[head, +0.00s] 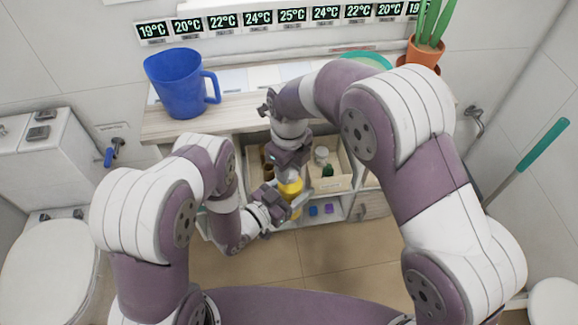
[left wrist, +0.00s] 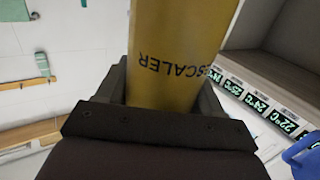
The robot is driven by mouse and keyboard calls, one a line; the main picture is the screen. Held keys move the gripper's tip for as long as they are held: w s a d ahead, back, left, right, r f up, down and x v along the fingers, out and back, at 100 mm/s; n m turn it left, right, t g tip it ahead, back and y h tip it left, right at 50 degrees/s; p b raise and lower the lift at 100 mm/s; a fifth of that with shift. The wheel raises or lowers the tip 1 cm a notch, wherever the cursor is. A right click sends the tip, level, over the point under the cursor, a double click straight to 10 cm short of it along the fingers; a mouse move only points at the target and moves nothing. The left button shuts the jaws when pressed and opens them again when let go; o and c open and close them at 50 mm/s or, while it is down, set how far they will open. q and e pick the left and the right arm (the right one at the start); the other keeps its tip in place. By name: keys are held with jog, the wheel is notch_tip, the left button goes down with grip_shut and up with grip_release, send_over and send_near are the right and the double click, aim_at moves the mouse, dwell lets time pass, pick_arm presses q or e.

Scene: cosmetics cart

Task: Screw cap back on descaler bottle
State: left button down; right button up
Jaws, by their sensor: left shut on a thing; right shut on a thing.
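The yellow descaler bottle (head: 291,188) is at the cart's front, below my right gripper. In the left wrist view the bottle (left wrist: 178,40) fills the space between the fingers, its "DESCALER" lettering upside down. My left gripper (head: 287,203) is shut on the bottle's body from the left. My right gripper (head: 290,172) points down from above and is shut at the bottle's top. The cap is mostly hidden between its fingers, and I cannot tell whether it sits on the neck or how far it is turned.
The cart's open compartment (head: 338,184) behind the bottle holds small jars and a dark green item (head: 327,171). Blue and purple blocks (head: 313,210) lie on a lower shelf. A blue jug (head: 180,84) stands on the wooden top. A toilet (head: 48,262) is at left.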

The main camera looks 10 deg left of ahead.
jog(key=o, duration=1)
jog(key=shift+r, duration=2.3)
jog(key=o, duration=0.6)
jog(key=shift+c, duration=0.2)
